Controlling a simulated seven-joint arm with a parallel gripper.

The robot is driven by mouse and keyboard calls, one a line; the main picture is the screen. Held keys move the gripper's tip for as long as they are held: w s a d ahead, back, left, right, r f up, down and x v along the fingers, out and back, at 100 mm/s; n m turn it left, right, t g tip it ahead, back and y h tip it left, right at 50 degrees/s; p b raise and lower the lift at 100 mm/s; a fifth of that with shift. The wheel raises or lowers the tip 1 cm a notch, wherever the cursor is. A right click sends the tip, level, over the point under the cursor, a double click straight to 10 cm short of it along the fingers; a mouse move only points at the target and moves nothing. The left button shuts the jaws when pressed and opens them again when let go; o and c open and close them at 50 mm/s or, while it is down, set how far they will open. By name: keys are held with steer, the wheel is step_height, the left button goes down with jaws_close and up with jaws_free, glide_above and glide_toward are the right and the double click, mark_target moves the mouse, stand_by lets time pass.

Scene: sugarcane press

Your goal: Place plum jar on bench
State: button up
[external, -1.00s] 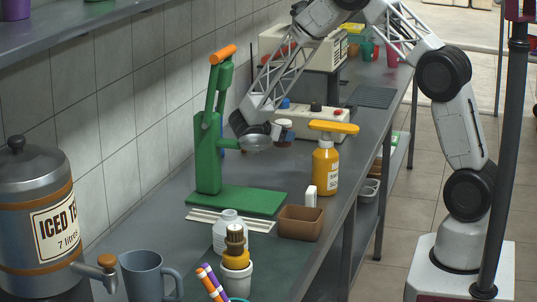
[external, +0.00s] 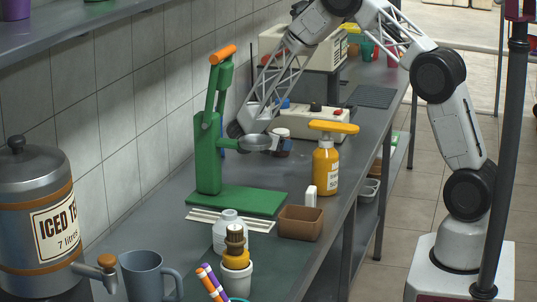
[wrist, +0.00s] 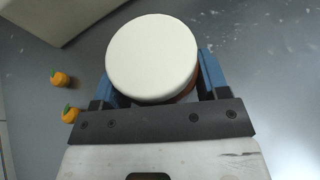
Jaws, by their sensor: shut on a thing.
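The plum jar (external: 281,147), dark with a white lid, is beyond the green press in the external view, partly hidden by the press's round cup. The wrist view shows its round white lid (wrist: 152,57) from above, with a sliver of reddish-brown body below. My gripper (external: 272,143) is shut on the jar, its blue fingers on both sides in the wrist view (wrist: 160,80). The jar is low over the grey bench (external: 150,222); I cannot tell whether its base touches. The bench surface also shows in the wrist view (wrist: 280,85).
The green press (external: 208,150) stands close in front of the gripper. A yellow pump bottle (external: 325,172) and brown box (external: 300,222) are nearer the front edge. A white machine (external: 318,120) sits behind. Two small orange fruits (wrist: 60,79) lie left of the jar.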

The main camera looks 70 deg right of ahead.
stand_by(0.3)
steer(key=o, duration=1)
steer(key=shift+f, duration=0.1)
steer(key=shift+o, duration=0.2)
steer(key=shift+a, duration=0.1)
steer(key=v, duration=1.2)
steer(key=shift+r, duration=0.3)
